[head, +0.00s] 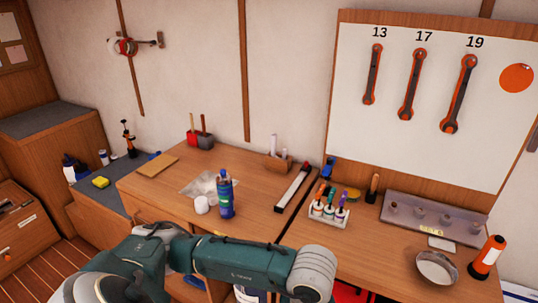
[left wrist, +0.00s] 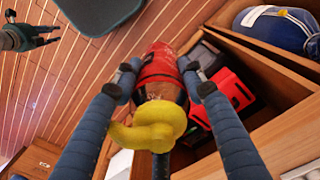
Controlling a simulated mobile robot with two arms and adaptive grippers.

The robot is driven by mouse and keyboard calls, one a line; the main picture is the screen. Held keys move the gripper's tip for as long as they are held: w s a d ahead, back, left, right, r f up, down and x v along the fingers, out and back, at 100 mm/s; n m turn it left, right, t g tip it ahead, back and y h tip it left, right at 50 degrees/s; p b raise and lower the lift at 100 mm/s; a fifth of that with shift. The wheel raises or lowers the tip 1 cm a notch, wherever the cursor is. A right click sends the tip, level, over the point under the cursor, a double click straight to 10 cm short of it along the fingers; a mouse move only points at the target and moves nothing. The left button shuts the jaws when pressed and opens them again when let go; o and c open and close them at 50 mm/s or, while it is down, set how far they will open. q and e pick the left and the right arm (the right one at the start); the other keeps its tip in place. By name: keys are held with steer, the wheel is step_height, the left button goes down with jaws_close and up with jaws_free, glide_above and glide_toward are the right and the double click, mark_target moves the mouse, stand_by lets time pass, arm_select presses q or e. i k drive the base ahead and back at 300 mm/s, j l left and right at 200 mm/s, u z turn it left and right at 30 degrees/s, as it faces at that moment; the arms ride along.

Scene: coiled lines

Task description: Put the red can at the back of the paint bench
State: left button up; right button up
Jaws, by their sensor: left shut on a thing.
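In the left wrist view my left gripper (left wrist: 157,78) has its two blue fingers closed on the sides of a red can (left wrist: 158,64). A yellow curved part (left wrist: 150,128) shows at the can's near end and covers some of it. The can is held over the plank floor, beside an open wooden compartment. In the head view my left arm crosses the front, but its gripper and the can are not visible. The likely paint bench (head: 245,172) is the wooden top with brushes. A dark gripper-like part (left wrist: 22,38), perhaps my right gripper, shows at the top left.
A red pot (head: 193,136) and a grey pot (head: 206,142) with handles stand at the bench's back left.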

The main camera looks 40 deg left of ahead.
mark_target(241, 157)
steer(key=k+j+z, duration=0.15)
steer(key=j, duration=0.3)
steer(key=j+z, duration=0.15)
steer(key=j, duration=0.25)
steer(key=k+j+z, duration=0.15)
steer(key=j, duration=0.3)
steer(key=k+j+z, duration=0.15)
steer(key=j, duration=0.2)
steer(key=k+j+z, duration=0.15)
steer(key=j, duration=0.25)
steer(key=k, duration=0.05)
